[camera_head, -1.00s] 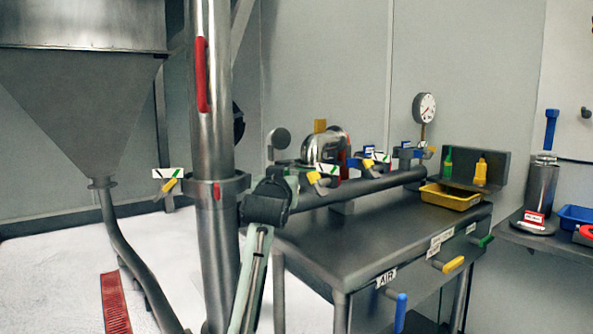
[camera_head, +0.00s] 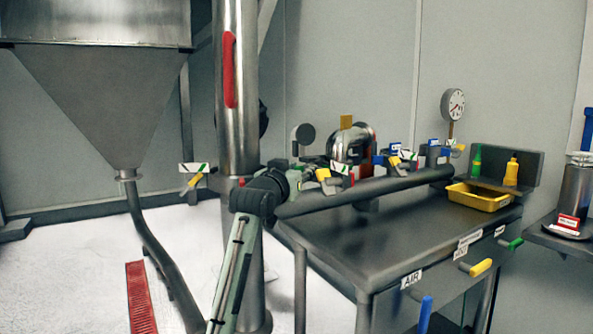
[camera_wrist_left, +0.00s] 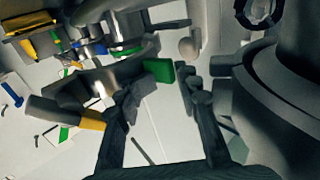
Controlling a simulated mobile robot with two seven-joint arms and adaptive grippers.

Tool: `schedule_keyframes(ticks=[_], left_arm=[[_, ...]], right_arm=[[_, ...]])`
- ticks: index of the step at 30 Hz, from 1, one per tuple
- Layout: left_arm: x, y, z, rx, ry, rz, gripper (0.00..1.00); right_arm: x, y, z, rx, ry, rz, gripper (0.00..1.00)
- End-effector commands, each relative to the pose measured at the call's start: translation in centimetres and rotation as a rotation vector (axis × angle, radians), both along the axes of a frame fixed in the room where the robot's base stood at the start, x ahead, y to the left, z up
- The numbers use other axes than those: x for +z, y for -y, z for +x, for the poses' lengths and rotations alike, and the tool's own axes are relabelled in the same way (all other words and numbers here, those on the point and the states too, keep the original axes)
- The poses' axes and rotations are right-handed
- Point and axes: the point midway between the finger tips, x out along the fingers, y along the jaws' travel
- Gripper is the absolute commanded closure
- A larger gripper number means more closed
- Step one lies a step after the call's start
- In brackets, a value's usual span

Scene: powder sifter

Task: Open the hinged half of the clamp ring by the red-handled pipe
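The red-handled pipe stands upright in the head view, with its red handle (camera_head: 230,70) high on its front. The clamp ring (camera_head: 224,184) goes around this pipe lower down. A yellow-tipped lever (camera_head: 193,182) sticks out at its left, under a white tag. My left arm covers the right front of the ring, so its hinge and seam are hidden. My left gripper shows in the left wrist view (camera_wrist_left: 160,90), its dark fingers apart and nothing gripped. A green block (camera_wrist_left: 158,70) shows beyond the fingertips. A large grey cylinder (camera_wrist_left: 295,40) with a curved band fills the right. My right gripper is out of view.
A dark bar (camera_head: 365,190) runs along the metal table (camera_head: 400,225) beside the pipe. A yellow tray (camera_head: 480,198) and a gauge (camera_head: 453,105) are farther right. A hopper (camera_head: 95,100) hangs at the left.

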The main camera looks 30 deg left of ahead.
Motion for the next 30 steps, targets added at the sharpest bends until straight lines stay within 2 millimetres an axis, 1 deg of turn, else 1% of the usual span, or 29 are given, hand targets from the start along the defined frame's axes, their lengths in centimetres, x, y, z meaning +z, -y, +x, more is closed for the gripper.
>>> schedule_keyframes(ticks=[10,14,17,24,27,30], left_arm=[[-0.2,-0.1,-0.1,0.004,-0.005,-0.001,0.70],[-0.3,0.0,-0.9,0.004,-0.007,-0.001,0.70],[-0.2,0.4,-2.4,0.004,-0.004,0.000,0.70],[-0.1,1.6,-7.4,0.001,0.000,0.001,0.70],[0.0,2.1,-9.2,0.000,0.001,0.000,0.70],[0.0,2.4,-10.6,0.000,0.002,-0.001,0.70]], right_arm=[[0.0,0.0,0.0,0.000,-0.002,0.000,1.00],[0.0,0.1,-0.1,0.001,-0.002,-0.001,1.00],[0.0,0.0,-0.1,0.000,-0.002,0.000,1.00],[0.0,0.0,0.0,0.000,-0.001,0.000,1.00],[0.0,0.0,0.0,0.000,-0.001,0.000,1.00],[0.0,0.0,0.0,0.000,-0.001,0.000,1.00]])
